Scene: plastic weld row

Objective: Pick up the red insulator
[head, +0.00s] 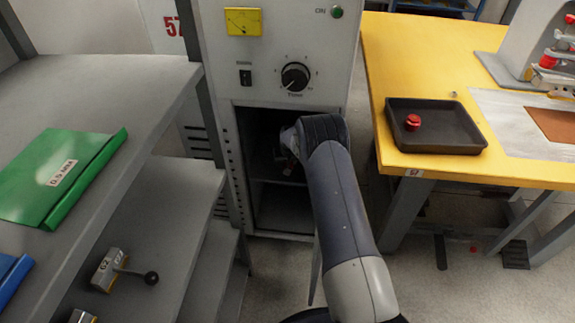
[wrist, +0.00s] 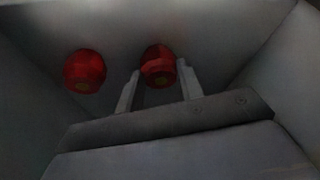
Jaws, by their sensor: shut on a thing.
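In the wrist view, my gripper (wrist: 159,82) is shut on a red insulator (wrist: 157,62), with one pale finger on each side of it. A second red insulator (wrist: 84,70) sits to the left of the held one, apart from the fingers. In the head view, my arm reaches into the open compartment (head: 277,209) of the grey cabinet, and my fingers and these insulators are hidden there. Another red insulator (head: 413,122) lies in the black tray (head: 455,148).
The grey cabinet (head: 222,75) has walls close around my gripper and an inner shelf. The yellow table (head: 400,60) with a welding machine (head: 530,45) stands to the right. Grey shelves (head: 110,85) with a green folder (head: 60,178) stand to the left.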

